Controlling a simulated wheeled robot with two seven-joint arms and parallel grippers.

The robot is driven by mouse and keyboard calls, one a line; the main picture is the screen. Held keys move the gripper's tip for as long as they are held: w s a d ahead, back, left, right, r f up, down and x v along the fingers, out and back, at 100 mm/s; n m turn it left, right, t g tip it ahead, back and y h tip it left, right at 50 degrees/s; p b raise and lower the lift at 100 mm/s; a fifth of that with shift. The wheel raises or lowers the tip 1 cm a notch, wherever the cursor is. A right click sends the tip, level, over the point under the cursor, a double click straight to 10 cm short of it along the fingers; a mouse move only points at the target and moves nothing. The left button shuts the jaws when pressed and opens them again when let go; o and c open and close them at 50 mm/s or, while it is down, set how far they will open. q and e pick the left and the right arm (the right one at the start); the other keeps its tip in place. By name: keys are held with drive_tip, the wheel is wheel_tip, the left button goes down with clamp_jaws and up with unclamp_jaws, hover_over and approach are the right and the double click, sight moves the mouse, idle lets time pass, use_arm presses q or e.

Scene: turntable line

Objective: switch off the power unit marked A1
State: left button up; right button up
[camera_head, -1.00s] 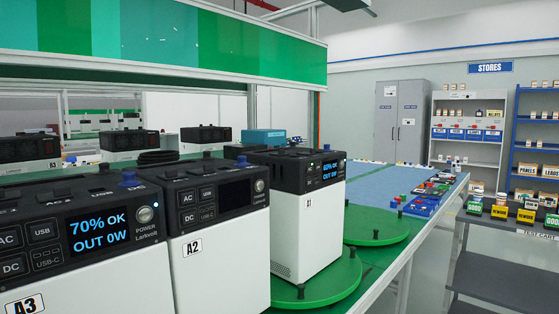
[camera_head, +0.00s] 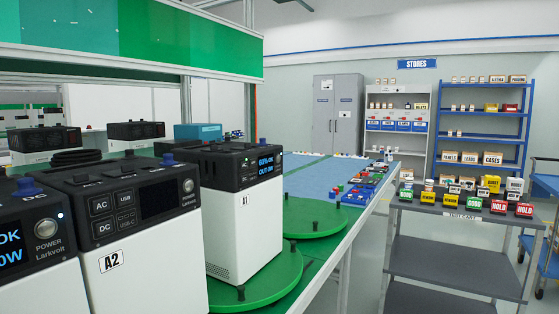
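The power unit marked A1 (camera_head: 243,217) stands upright on a green turntable (camera_head: 271,292) in the middle of the view. It is white with a black top, and its lit blue display (camera_head: 269,163) faces right, at a steep angle to me. Its label reads A1 on the white side. No power button can be made out on it from here. The unit marked A2 (camera_head: 140,240) stands left of it, with a dark display and a round power button (camera_head: 188,186). Neither of my grippers shows in the view.
Another lit unit (camera_head: 30,240) is cut off at the left edge. A second green turntable (camera_head: 312,217) lies empty behind A1. A grey test cart (camera_head: 460,221) with coloured boxes stands at right, with floor between it and the bench. Shelves and a grey cabinet (camera_head: 337,112) stand behind.

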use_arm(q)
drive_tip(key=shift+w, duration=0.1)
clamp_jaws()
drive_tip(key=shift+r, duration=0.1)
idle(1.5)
